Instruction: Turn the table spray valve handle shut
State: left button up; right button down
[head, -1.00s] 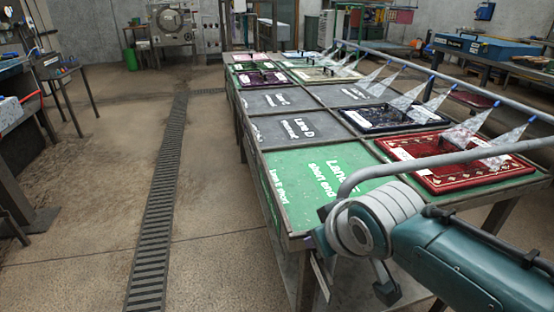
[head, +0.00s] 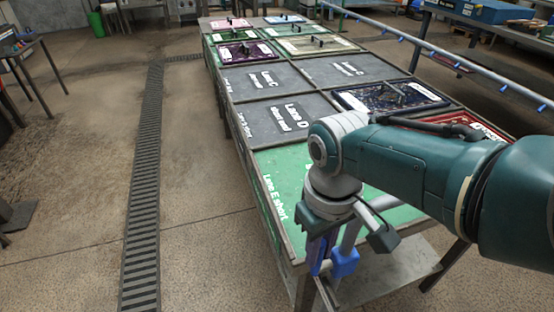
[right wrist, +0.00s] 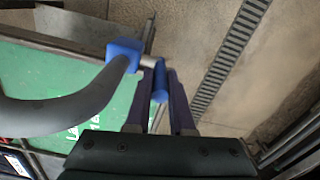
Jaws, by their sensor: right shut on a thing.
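The spray valve has a blue body (head: 345,263) on a grey pipe (head: 350,238) at the near end of the lane table. The valve body (right wrist: 124,50) and the curved pipe (right wrist: 70,112) also show in the right wrist view. The blue valve handle (right wrist: 160,84) joins the body by a short grey stem. My right gripper (head: 318,258) points down beside the table's near corner. In the right wrist view my right gripper (right wrist: 161,78) is shut on the handle, with a purple finger on each side. My left gripper is not in view.
The lane table (head: 262,170) carries several rugs, including a dark blue one (head: 390,97) and a red one partly behind my arm. A spray pipe (head: 440,52) with blue nozzles runs above its right side. Open floor and a drain grate (head: 145,180) lie to the left.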

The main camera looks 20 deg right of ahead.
jog(key=shift+f, duration=0.1)
dwell(0.3)
jog(key=c, duration=0.8)
grip_release()
notch_tip(320, 180, up, 10)
jog(key=p, duration=0.6)
jog(key=shift+w+p, duration=0.1)
jog(key=shift+p, duration=0.25)
